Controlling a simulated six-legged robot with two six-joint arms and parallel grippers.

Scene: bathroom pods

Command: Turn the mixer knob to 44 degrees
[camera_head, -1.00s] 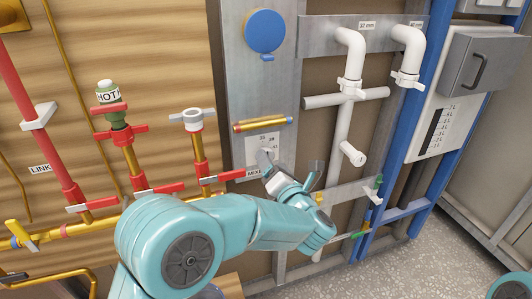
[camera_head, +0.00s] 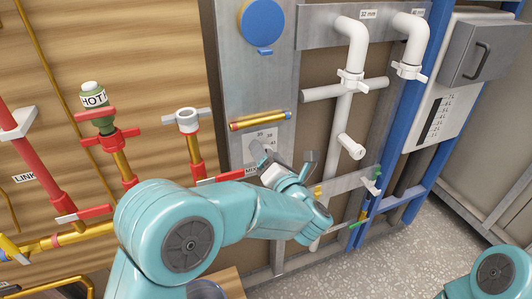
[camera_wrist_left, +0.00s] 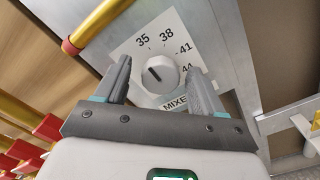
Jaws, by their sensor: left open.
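The mixer knob (camera_wrist_left: 160,74) is a round white knob with a dark pointer line, on a white dial plate (camera_wrist_left: 135,48) marked 35, 38, 41 and 44. In the left wrist view the line tilts up and left, toward the 35 side. My left gripper (camera_wrist_left: 160,85) is open, with one dark finger on each side of the knob in that view. I cannot tell whether either finger touches it. In the head view my left gripper (camera_head: 283,157) is at the dial plate (camera_head: 257,143), and the knob is not clearly visible there.
A gold bar with red and blue ends (camera_head: 260,121) runs just above the dial. A blue disc (camera_head: 262,24) is higher on the metal panel. White pipes (camera_head: 343,110) stand to the right, and red-handled valves (camera_head: 117,140) to the left.

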